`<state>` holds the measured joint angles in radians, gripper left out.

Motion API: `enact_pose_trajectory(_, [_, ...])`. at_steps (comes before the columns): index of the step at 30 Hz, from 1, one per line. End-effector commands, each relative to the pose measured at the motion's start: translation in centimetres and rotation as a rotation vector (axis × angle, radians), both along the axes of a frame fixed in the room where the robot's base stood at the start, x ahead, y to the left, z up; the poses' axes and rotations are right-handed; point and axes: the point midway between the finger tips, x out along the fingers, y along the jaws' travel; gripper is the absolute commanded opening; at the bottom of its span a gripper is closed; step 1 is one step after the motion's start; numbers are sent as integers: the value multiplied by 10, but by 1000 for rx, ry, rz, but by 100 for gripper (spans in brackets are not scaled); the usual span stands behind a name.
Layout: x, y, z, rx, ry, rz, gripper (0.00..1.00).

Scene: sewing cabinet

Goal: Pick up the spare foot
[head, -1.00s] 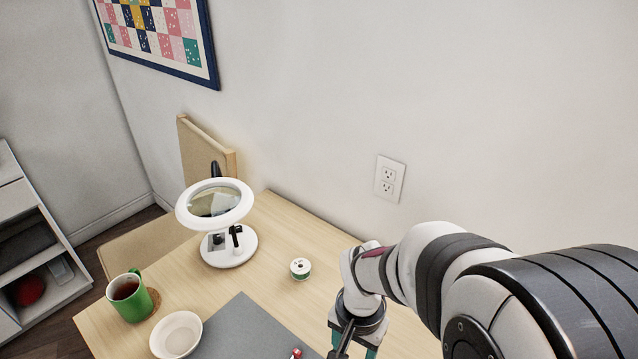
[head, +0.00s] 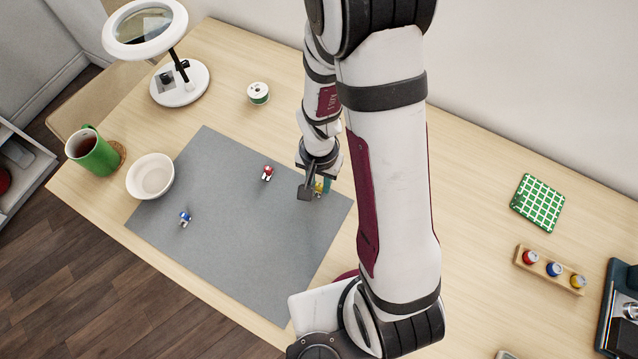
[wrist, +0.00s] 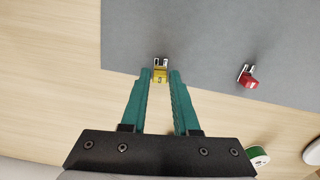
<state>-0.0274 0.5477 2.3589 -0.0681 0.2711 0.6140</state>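A small yellow presser foot (wrist: 160,76) with a metal sole and a dark mark like an "S" lies near the edge of the grey mat (head: 230,235). In the wrist view it sits between the teal fingertips of my gripper (wrist: 160,72), with what look like narrow gaps at its sides. My gripper appears open around it. In the head view my gripper (head: 321,186) is low over the mat's right part, and the yellow foot (head: 318,189) is partly hidden by it. A red foot (head: 267,173) and a blue foot (head: 185,218) lie apart on the mat.
A green-labelled spool (head: 259,93), a magnifier lamp (head: 180,88), a white bowl (head: 150,177) and a green mug (head: 92,153) stand around the mat. A green checked pad (head: 538,203) and a wooden bobbin rack (head: 550,271) are at right. The mat's middle is clear.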

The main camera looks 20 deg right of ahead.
Motion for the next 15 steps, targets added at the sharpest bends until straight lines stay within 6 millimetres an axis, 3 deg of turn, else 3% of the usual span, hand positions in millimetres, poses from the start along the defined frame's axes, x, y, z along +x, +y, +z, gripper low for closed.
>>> enact_pose_trajectory(1, [0,0,0,0,0,0,18])
enact_pose_trajectory(4, [0,0,0,0,0,0,0])
enact_pose_trajectory(15, [0,0,0,0,0,0,0])
